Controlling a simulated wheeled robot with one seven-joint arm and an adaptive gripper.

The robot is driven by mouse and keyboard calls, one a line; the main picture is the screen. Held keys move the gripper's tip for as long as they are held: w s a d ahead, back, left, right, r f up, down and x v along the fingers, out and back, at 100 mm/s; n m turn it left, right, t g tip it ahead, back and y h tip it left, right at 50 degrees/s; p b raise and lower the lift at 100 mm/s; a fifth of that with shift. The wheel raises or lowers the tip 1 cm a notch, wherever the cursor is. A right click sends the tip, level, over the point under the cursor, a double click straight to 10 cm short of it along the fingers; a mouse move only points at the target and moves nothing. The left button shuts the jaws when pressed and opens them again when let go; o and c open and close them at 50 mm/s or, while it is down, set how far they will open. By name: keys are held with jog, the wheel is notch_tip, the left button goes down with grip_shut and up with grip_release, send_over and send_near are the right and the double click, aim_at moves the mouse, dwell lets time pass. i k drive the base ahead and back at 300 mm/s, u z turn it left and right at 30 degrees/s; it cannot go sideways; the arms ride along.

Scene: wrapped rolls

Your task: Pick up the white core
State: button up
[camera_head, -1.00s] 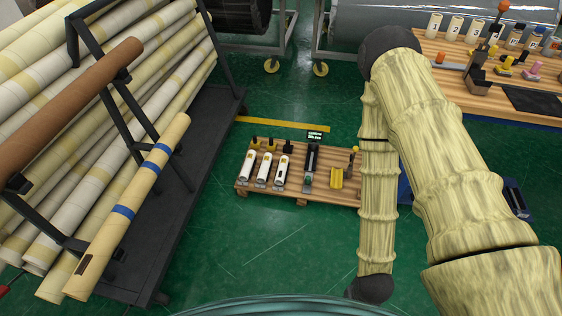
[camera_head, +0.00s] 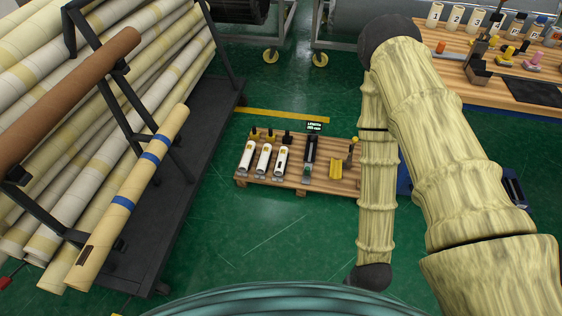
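I cannot tell for certain which item is the white core. Long white and cream rolls (camera_head: 72,72) lie slanted on a dark rack at the left. In front of them are a brown tube (camera_head: 70,85) and a cream tube with blue bands (camera_head: 130,196). My pale, ribbed arm bends down across the right side, to the right of the rack. My gripper is not visible.
A wooden bench (camera_head: 490,92) at the upper right holds numbered cylinders (camera_head: 456,20) and small tools. The platform also carries a yellow piece (camera_head: 336,168) and a small display (camera_head: 314,127). Green floor (camera_head: 265,245) is clear in front of it. Wheeled stands (camera_head: 290,40) are behind.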

aim_at(279, 170)
jog(key=u, duration=0.55)
jog(key=i, duration=1.45)
jog(key=z, duration=0.5)
